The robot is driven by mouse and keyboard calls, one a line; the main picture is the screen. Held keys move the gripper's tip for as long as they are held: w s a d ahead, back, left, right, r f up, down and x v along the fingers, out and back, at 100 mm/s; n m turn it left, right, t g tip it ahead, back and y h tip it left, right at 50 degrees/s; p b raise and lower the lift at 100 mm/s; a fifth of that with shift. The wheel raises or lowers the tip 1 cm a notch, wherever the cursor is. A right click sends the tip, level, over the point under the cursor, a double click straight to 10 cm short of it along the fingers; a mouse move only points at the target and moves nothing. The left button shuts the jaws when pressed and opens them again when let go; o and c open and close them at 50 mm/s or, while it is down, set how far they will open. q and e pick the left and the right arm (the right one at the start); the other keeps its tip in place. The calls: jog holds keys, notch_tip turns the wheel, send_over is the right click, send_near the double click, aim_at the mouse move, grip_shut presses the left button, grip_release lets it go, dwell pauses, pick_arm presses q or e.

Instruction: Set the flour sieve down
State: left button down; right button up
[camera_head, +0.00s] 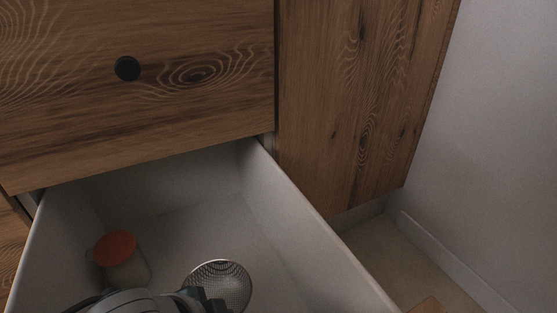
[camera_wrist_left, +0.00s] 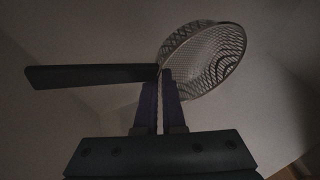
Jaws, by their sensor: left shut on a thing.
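The flour sieve (camera_head: 228,283) is a round metal mesh bowl over the open drawer at the bottom of the head view. In the left wrist view the sieve (camera_wrist_left: 208,58) has its mesh bowl to the right of the fingers and a dark flat handle (camera_wrist_left: 85,75) to the left. My left gripper (camera_head: 206,298) is shut on the sieve near where handle and bowl meet; its fingers (camera_wrist_left: 161,85) are close together there. The sieve's height above the drawer floor is hard to tell. My right gripper is not in view.
The white drawer (camera_head: 325,250) is pulled open. A jar with an orange-red lid (camera_head: 117,247) stands in it at the left. The drawer floor behind and right of the sieve looks clear. A wooden front with a black knob (camera_head: 127,68) is above; a pale wall (camera_head: 490,130) is at right.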

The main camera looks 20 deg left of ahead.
pick_arm(q)
notch_tip(320, 180, down, 5)
jog(key=b, duration=0.3)
jog(key=shift+b, duration=0.4)
jog(key=shift+r, duration=0.25)
jog(key=shift+f, duration=0.2)
jog(key=c, duration=1)
grip_release()
jog(key=p+v, duration=1)
jog(key=v, duration=0.2)
jog(key=shift+w+r, duration=0.1)
jog(key=shift+r, duration=0.1)
jog(key=s+r+n, duration=0.2)
jog(key=r, duration=0.3)
jog(key=s+r+n+g, duration=0.1)
jog(key=s+r+n, duration=0.1)
jog(key=r, duration=0.4)
jog(key=s+r+n+g, duration=0.1)
jog(key=s+r+n, duration=0.1)
jog(key=r, duration=0.3)
jog(key=shift+s+a+r+n, duration=0.1)
jog(key=shift+r+n, duration=0.25)
jog(key=shift+n, duration=0.15)
